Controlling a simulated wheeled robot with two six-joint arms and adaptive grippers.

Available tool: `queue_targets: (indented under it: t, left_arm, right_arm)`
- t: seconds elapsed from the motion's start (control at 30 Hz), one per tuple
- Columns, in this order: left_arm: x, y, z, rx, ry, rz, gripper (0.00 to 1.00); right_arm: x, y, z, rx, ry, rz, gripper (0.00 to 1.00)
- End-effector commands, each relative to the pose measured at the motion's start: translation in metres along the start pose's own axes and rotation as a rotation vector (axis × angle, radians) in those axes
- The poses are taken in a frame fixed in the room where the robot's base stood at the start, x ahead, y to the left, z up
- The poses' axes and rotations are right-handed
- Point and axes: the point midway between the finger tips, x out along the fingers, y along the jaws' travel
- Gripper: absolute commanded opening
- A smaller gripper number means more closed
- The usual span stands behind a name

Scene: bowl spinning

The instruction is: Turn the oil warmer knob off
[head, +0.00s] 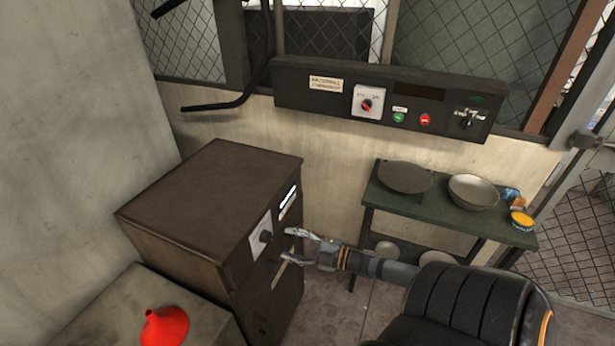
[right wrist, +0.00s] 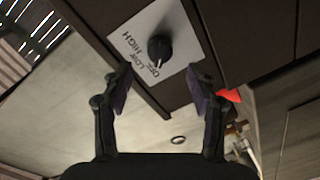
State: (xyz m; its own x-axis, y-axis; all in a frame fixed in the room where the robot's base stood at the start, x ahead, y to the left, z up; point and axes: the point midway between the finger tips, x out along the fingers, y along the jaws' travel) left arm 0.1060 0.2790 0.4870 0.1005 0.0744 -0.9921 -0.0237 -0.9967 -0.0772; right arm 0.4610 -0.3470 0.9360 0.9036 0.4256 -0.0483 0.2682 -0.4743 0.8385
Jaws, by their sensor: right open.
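The oil warmer is a dark brown box cabinet (head: 200,205) at the left of the head view. Its black knob (head: 266,236) sits on a white plate on the front face. In the right wrist view the knob (right wrist: 160,47) shows close, on a white plate (right wrist: 180,25) lettered OFF, LOW and HIGH. My right gripper (head: 289,246) is open and empty in front of the knob. In the right wrist view its fingers (right wrist: 162,88) are spread apart, with the knob beyond the tips, not touched.
A red funnel (head: 165,326) stands on a grey cabinet (head: 210,312) at lower left. A green table (head: 460,222) with pans stands to the right. A dark control panel (head: 330,100) hangs on the back wall. Floor shows between the oil warmer and table.

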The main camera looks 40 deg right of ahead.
Motion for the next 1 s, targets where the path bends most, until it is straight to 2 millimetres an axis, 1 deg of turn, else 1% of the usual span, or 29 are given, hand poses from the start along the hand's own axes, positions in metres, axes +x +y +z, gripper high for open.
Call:
queue_targets:
  t: [0.03, 0.1, 0.23, 0.33, 0.5, 1.0]
  left_arm:
    - [0.000, 0.000, 0.000, 0.000, 0.000, 0.000, 0.40]
    - [0.000, 0.000, 0.000, 0.000, 0.000, 0.000, 0.40]
    - [0.000, 0.001, 0.000, 0.000, 0.000, 0.001, 0.40]
    - [0.000, 0.001, 0.000, 0.000, 0.000, 0.001, 0.40]
    - [0.000, 0.001, 0.000, 0.000, 0.000, 0.001, 0.40]
    - [0.000, 0.001, -0.001, 0.000, 0.000, 0.001, 0.40]
  right_arm:
    - [-0.012, -0.002, 0.000, 0.000, -0.001, -0.010, 0.59]
    - [-0.025, -0.002, 0.000, -0.001, 0.001, -0.010, 0.59]
    - [-0.046, -0.002, 0.000, 0.000, 0.001, -0.008, 0.59]
    - [-0.056, -0.001, 0.000, -0.001, 0.001, -0.005, 0.59]
    - [-0.061, 0.000, 0.000, 0.000, 0.000, 0.001, 0.59]
    - [-0.061, 0.000, 0.001, 0.001, -0.003, 0.001, 0.59]
